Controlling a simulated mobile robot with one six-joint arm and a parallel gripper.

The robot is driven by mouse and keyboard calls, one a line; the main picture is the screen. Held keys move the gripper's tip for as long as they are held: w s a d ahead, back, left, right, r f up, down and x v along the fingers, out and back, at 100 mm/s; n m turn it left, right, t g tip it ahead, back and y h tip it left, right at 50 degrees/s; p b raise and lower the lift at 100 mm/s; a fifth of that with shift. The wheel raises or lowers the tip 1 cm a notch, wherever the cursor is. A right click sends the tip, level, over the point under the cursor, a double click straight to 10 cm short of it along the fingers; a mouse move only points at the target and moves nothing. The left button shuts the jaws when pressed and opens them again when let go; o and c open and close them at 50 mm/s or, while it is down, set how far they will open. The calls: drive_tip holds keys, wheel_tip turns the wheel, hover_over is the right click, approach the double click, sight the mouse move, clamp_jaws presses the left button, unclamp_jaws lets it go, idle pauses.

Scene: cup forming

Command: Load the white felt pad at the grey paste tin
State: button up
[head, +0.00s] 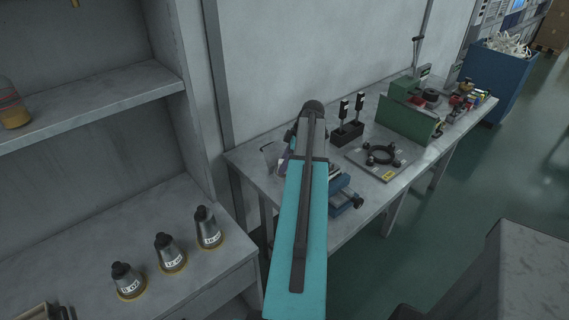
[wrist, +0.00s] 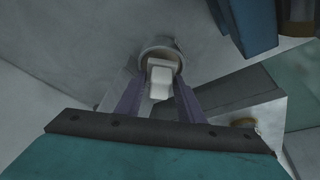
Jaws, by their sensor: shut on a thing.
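In the wrist view my gripper (wrist: 160,88) has its two purple fingers closed on the white felt pad (wrist: 160,74), a small pale block between the fingertips. A round grey tin (wrist: 146,54) with a raised rim lies just beyond, and the pad overlaps its opening. I cannot tell whether the pad touches the paste or is still above it. In the head view my teal and dark arm hides most of the gripper, the pad and the tin; a bit of purple finger (head: 286,158) shows at its left.
A blue vise (head: 344,194) stands close right of my arm, also at the wrist view's upper right (wrist: 246,24). A plate with a dark ring (head: 383,155), a black stand (head: 347,133) and a green block (head: 405,121) are farther along the bench. Several cone-topped bottles (head: 171,254) stand on the left shelf.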

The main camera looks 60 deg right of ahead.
drive_tip(key=shift+f+b, duration=0.4)
drive_tip(key=shift+f, duration=0.2)
idle(2.4)
drive_tip(key=shift+r, duration=0.1)
drive_tip(key=shift+r+p, duration=1.55)
drive_tip(key=shift+r, duration=1.9)
